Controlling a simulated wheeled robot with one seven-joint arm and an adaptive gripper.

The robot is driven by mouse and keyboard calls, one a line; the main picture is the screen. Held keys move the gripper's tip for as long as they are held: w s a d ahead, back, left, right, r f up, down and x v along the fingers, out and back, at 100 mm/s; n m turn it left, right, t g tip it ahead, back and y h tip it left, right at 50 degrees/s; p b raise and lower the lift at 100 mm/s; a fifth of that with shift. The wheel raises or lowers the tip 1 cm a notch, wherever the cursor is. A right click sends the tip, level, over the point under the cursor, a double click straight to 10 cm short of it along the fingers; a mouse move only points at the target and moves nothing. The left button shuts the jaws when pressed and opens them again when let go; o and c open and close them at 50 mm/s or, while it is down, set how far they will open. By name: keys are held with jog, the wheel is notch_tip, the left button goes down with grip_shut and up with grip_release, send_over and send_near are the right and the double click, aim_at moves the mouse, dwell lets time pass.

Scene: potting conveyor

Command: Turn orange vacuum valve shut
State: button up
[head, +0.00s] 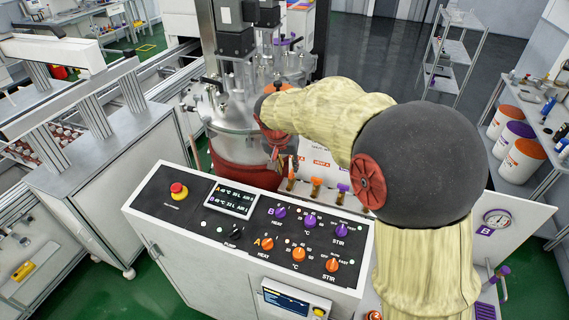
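My arm reaches across from the lower right, and my gripper (281,160) hangs down beside the steel mixing vessel (232,128), above the back edge of the control console. The gripper is small and dark here, and I cannot tell whether its fingers are open or touching anything. An orange-handled valve (316,183) stands in a row behind the console, just right of the gripper. I cannot tell whether it is the vacuum valve or how far it is turned. My arm covers part of the panel behind.
The control console (150,208) has orange and purple knobs and a red stop button (178,190). At right are a pressure gauge marked B (497,220) and a purple-handled valve (500,273).

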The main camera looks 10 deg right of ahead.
aim_at(290, 174)
jog(key=shift+m, duration=0.9)
jog(key=x, duration=0.3)
jog(key=w+x, duration=0.1)
jog(key=x, duration=0.3)
jog(key=shift+w+d, duration=0.15)
jog(key=shift+d, duration=0.1)
jog(key=shift+c, duration=0.7)
grip_shut()
